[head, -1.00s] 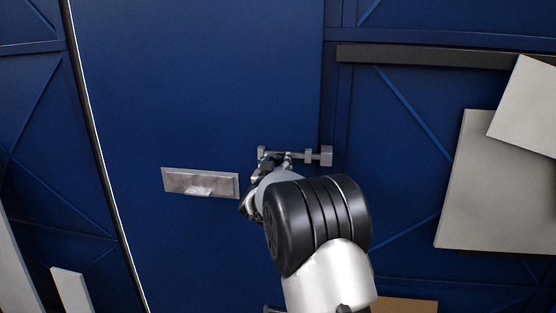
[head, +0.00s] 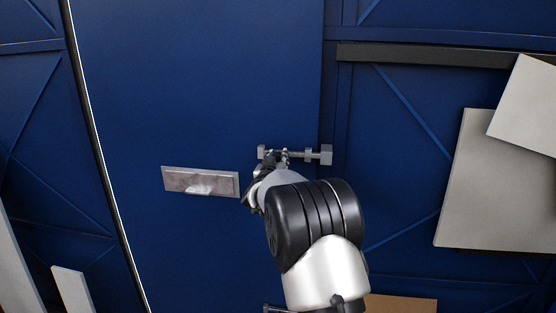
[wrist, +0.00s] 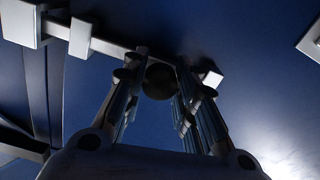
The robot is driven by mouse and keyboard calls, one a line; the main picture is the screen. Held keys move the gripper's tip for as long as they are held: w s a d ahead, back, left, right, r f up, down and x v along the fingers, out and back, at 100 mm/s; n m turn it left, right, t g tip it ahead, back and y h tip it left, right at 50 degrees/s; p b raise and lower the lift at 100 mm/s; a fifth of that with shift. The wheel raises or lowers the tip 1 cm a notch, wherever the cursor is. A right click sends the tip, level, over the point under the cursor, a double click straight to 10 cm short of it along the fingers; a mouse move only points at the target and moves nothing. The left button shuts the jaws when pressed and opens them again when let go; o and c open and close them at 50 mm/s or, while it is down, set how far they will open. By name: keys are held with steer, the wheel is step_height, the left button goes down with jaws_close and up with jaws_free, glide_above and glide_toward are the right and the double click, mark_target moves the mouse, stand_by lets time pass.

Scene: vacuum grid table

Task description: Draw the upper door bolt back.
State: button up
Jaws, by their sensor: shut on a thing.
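The upper door bolt (head: 298,154) is a grey rod in small blocks at the blue door's right edge. In the wrist view the pale rod (wrist: 112,48) runs from two blocks at upper left toward a block (wrist: 211,78) right of my fingers. It still appears to span the gap between the two left blocks. My gripper (head: 273,158) is at the bolt's left part in the head view. In the wrist view my gripper (wrist: 160,82) is shut on a dark round knob (wrist: 160,80) beneath the rod. My arm hides some of the bolt.
The blue door (head: 200,80) has a grey handle plate (head: 200,183) left of my gripper. Pale panels (head: 490,190) stand at the right. A dark rail (head: 440,56) crosses the wall at upper right. A small grey fitting (head: 270,309) shows at the bottom edge.

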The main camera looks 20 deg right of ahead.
mark_target(266, 153)
jaws_close()
steer(key=shift+a, duration=0.1)
steer(key=w+a+p, duration=0.1)
steer(key=a, duration=0.1)
steer(key=w+a+p, duration=0.1)
steer(key=p, duration=0.1)
steer(key=shift+w+a+r, duration=0.1)
steer(key=shift+w+a, duration=0.2)
steer(key=shift+a, duration=0.05)
steer(key=shift+d, duration=0.1)
steer(key=o, duration=0.6)
jaws_free()
steer(key=shift+a, duration=0.2)
steer(key=shift+o, duration=0.5)
steer(key=shift+d, duration=0.1)
